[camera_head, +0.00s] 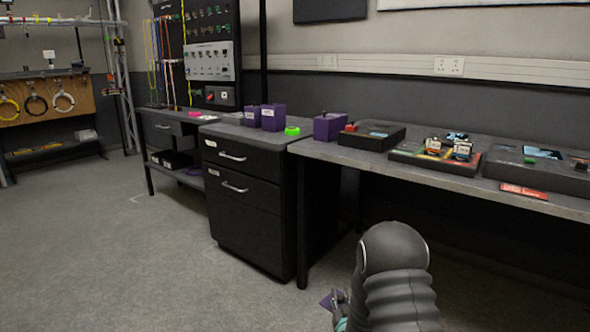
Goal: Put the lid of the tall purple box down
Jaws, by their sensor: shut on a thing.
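My gripper (340,297) is low in front of the bench, near the bottom of the view, and partly hidden by my arm. It is shut on a flat purple piece, the lid (326,301), which shows only in part. The lid is held clear of the benches. A tall purple box (273,118) with a pale label stands on the drawer cabinet top. A smaller purple box (252,117) stands left of it, and another purple box (327,127) stands to its right on the long bench. My gripper is well in front of these boxes.
The long bench (462,187) carries dark trays, small devices and a red card (523,191). The black drawer cabinet (243,190) stands left of my arm. Open grey floor (120,255) lies at left.

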